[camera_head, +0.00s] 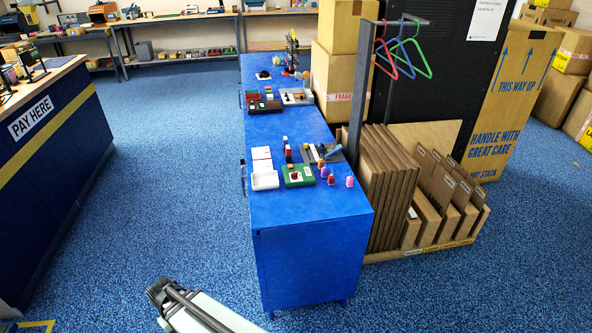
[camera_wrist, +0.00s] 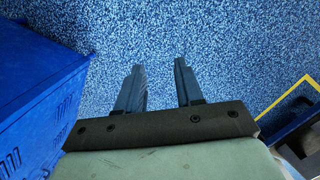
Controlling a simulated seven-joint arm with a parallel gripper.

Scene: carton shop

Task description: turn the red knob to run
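A small green box (camera_head: 298,175) with a red part (camera_head: 294,175) on top sits on the near end of the blue bench. The red part may be the red knob, but it is too small to tell which way it points or to read any marks. My gripper (camera_wrist: 159,67) is open and empty over the blue speckled floor, its two fingers apart. In the head view my gripper (camera_head: 158,287) is low at the bottom, left of the bench's near end and well apart from the green box. The knob is not in the wrist view.
Near the green box are a white tray (camera_head: 265,181), small pink-and-orange figures (camera_head: 331,179) and a grey device (camera_head: 322,153). Cardboard sheets (camera_head: 385,190) line the bench's right side. The pay counter (camera_head: 50,160) is left. Floor between counter and bench is clear.

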